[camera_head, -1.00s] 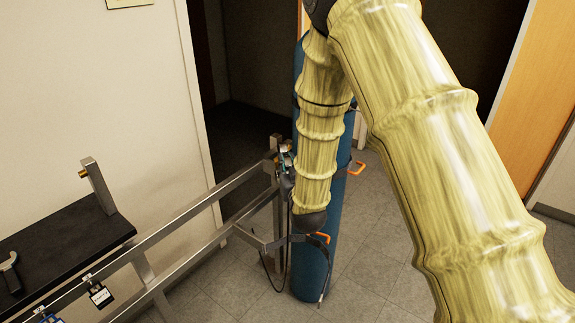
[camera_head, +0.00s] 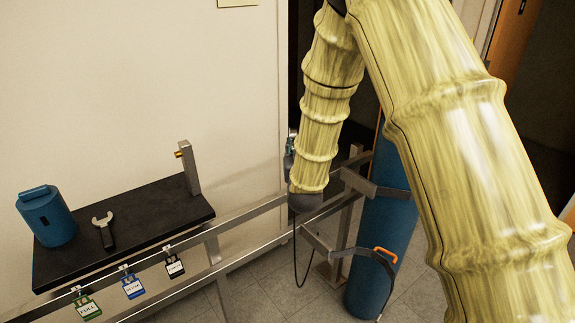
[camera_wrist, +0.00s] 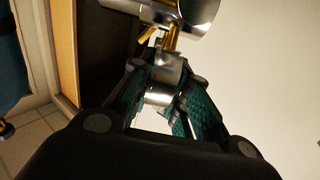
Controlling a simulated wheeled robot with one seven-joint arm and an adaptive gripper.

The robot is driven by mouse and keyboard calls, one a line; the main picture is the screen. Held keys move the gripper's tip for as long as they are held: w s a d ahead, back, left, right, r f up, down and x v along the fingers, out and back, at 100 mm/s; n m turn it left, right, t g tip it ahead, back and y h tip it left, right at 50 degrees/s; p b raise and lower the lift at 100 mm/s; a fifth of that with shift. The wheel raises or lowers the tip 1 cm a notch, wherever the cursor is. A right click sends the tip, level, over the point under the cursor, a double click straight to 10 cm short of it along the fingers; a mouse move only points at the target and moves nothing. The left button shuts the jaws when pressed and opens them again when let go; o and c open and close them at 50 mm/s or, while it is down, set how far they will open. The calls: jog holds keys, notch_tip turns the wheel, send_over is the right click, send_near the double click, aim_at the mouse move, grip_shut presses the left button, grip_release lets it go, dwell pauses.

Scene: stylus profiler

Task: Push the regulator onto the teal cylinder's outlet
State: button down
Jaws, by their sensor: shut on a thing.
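The teal cylinder (camera_head: 388,235) stands upright on the floor at centre right in the head view, strapped to a metal frame. My arm hides its upper part, and its outlet does not show there. In the wrist view my gripper (camera_wrist: 166,88) is shut on the regulator (camera_wrist: 185,16), a silver metal body with brass fittings and a short silver stem between the fingers. In the head view my forearm hides most of the gripper, left of the cylinder and above the rail. The regulator is apart from the cylinder there. A blue body (camera_wrist: 10,60) shows at the wrist view's left edge.
A black shelf (camera_head: 150,222) at left holds a blue cap-like container (camera_head: 48,220), a wrench (camera_head: 106,236) and a metal post with a brass fitting (camera_head: 190,168). Several tags hang from the metal rail (camera_head: 245,217). Bare wall lies behind the shelf.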

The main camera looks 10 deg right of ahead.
jog(key=w+d+r+m+g+h+p, duration=0.1)
jog(key=d+r+m+g+h, duration=0.1)
jog(key=d+r+m+h, duration=0.65)
jog(key=w+d+r+n+g+h+p, duration=0.1)
jog(key=w+d+r+n+g, duration=0.15)
jog(key=d+r, duration=0.75)
jog(key=s+d+r+m+g+h+p, duration=0.1)
jog(key=s+d+r+m+g+h, duration=0.1)
jog(key=r, duration=1)
jog(key=s+d+r+m+g+h+p, duration=0.1)
jog(key=s+d+r+m+g+h, duration=0.1)
jog(key=r, duration=1)
jog(key=shift+s+d+m+g, duration=0.9)
jog(key=shift+s+d+g, duration=0.1)
jog(key=shift+s+g, duration=0.3)
jog(key=shift+a+p, duration=0.1)
jog(key=shift+p, duration=0.3)
jog(key=shift+p+x, duration=0.8)
jog(key=shift+x, duration=1.75)
jog(key=shift+s+r+p, duration=0.1)
jog(key=shift+r+p, duration=0.1)
jog(key=shift+p, duration=0.55)
